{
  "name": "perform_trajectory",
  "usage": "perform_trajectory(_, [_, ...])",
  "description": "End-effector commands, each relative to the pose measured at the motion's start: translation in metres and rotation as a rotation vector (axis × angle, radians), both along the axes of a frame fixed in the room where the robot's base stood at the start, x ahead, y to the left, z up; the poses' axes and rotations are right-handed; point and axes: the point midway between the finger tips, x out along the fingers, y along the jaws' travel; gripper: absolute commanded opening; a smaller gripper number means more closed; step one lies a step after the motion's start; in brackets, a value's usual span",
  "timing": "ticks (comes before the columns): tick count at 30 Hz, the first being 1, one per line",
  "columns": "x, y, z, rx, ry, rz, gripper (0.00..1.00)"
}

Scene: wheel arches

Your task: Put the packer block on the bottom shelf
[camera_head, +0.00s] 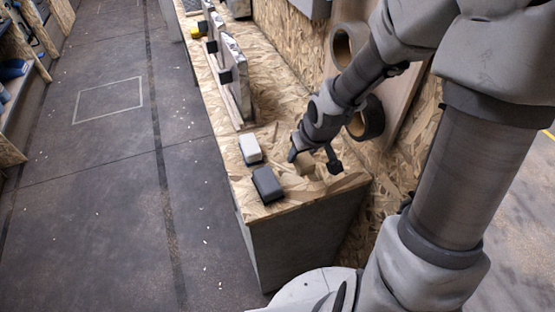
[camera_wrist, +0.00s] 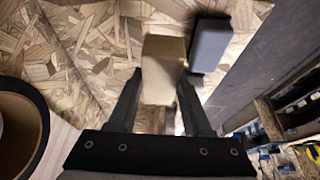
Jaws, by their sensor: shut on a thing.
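A tan wooden block, which looks like the packer block (camera_wrist: 163,72), sits between the fingertips of my gripper (camera_wrist: 160,85) in the wrist view. My gripper (camera_head: 314,162) is shut on it. In the head view the tan block (camera_head: 306,165) shows small between the fingers, over the near end of the chipboard wheel-arch box (camera_head: 325,186). I cannot tell whether it touches the board. Shelving at the left edge (camera_head: 12,92) shows in part; which shelf is the bottom one is unclear.
A dark grey block (camera_head: 267,184) and a white-topped block (camera_head: 250,149) lie on the box, left of my gripper. A panel (camera_head: 235,75) stands farther back. Tape-like rings (camera_head: 368,118) hang at the wall. The floor aisle (camera_head: 110,190) is clear.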

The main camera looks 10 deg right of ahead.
Motion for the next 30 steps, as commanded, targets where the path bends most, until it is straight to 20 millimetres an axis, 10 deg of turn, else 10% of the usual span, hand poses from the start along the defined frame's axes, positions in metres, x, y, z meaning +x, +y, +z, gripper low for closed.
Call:
perform_trajectory(16, [0.077, 0.041, -0.055, 0.001, 0.001, 0.004, 0.00])
perform_trajectory(30, [0.083, 0.044, -0.098, 0.000, 0.003, 0.001, 0.00])
